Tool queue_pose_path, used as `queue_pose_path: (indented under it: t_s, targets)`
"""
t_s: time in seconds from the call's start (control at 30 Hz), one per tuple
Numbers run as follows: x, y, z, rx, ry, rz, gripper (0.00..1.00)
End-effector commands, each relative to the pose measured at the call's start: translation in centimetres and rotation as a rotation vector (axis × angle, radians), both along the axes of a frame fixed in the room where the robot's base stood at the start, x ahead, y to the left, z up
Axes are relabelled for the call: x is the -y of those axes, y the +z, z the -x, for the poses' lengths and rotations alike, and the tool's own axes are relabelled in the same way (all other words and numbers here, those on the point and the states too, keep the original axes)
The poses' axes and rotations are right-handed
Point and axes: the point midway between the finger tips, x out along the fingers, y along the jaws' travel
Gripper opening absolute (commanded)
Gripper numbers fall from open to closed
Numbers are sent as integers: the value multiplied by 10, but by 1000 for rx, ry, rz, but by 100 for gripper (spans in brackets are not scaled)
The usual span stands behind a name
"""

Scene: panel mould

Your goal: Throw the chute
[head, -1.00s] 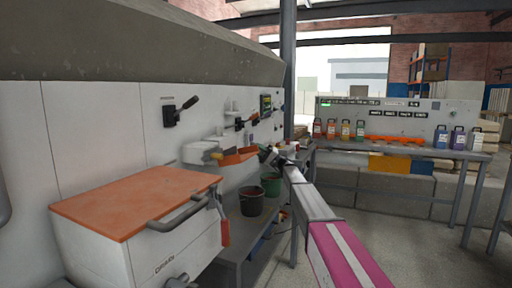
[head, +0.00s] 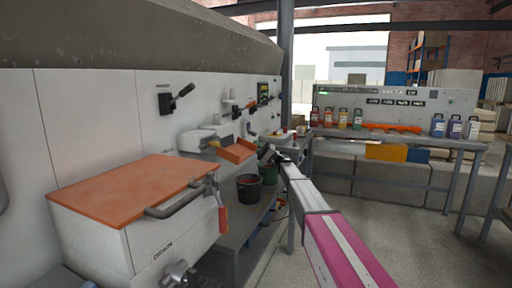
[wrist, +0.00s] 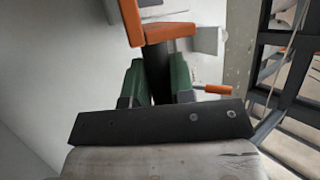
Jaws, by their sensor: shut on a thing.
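The orange chute (head: 238,150) sticks out from a white housing (head: 200,138) on the long pale wall, and it slopes down to the right. In the wrist view its orange part (wrist: 168,32) is just ahead of my gripper. My gripper (head: 267,154) is at the chute's right end, at the end of my outstretched arm. In the wrist view the green fingers of my gripper (wrist: 155,82) are shut on a dark handle (wrist: 157,68) that runs up to the orange part.
A white box with an orange lid (head: 130,187) stands nearer at left. A black lever (head: 178,98) is on the wall. Floor at right is open.

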Motion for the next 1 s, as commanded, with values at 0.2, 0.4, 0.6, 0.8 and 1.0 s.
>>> queue_pose_path:
  t_s: [0.2, 0.4, 0.6, 0.8, 1.0]
  targets:
    - [-5, 0, -3, -2, -2, 6, 0]
    - [-5, 0, -3, -2, -2, 5, 33]
    - [-3, 0, -2, -1, -1, 2, 48]
    - [0, -1, -2, -1, -1, 1, 48]
    - [21, -16, -5, -2, -2, 2, 48]
